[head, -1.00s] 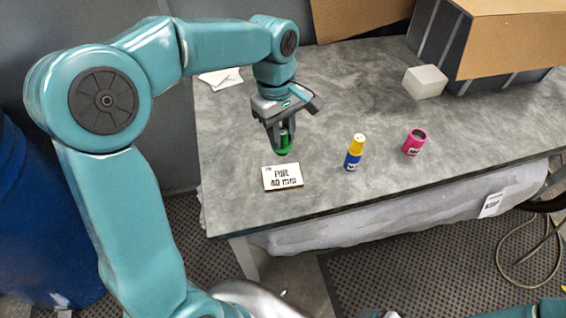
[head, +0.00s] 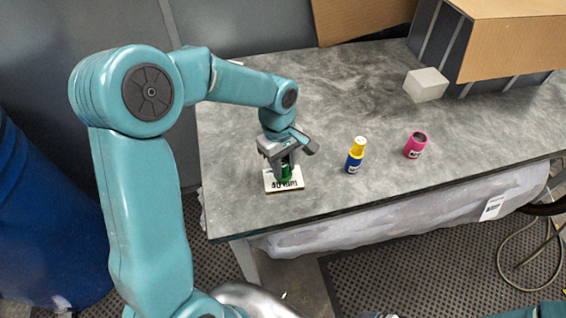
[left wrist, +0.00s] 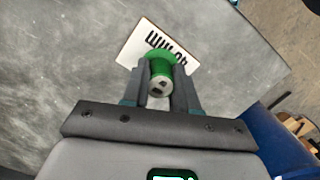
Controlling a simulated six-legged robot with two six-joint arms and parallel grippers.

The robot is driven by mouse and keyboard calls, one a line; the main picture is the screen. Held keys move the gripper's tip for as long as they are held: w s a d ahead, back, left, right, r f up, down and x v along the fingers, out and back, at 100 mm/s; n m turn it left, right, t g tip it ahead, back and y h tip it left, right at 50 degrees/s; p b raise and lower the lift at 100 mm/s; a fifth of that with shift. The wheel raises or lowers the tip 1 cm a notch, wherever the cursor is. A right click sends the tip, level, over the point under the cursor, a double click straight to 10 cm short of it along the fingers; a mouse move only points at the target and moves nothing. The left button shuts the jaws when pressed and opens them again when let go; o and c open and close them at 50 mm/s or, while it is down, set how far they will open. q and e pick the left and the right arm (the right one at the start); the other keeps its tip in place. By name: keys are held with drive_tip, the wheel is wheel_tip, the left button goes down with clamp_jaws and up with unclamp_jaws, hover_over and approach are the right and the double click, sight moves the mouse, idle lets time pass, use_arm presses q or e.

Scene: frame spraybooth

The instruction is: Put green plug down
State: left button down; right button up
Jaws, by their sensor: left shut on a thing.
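My left gripper (head: 285,166) is shut on the green plug (head: 286,173), over the white label plate with black lettering (head: 284,186) near the table's front left. In the left wrist view the green plug (left wrist: 160,74) sits between the two fingers (left wrist: 160,85), its wide green flange away from the camera. The label plate (left wrist: 142,40) shows beyond it, partly hidden by the plug and fingers. I cannot tell whether the plug touches the plate. My right gripper is not in view.
A blue bottle with a yellow top (head: 355,156) and a pink container (head: 416,145) stand right of the plate. A pale block (head: 426,84) and a cardboard box (head: 515,40) are at the back right. The grey table (head: 330,110) is clear between them.

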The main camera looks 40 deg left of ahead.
use_arm(q)
drive_tip(key=c, duration=0.9)
unclamp_jaws()
drive_tip(key=shift+w+f, duration=0.1)
drive_tip(key=shift+f, duration=0.05)
drive_tip(key=shift+o, duration=0.2)
wheel_tip(320, 180, up, 12)
drive_tip(key=a, duration=0.1)
drive_tip(key=shift+w+a+r, duration=0.2)
drive_tip(key=shift+a, duration=0.1)
drive_tip(key=shift+s+d+f, duration=0.1)
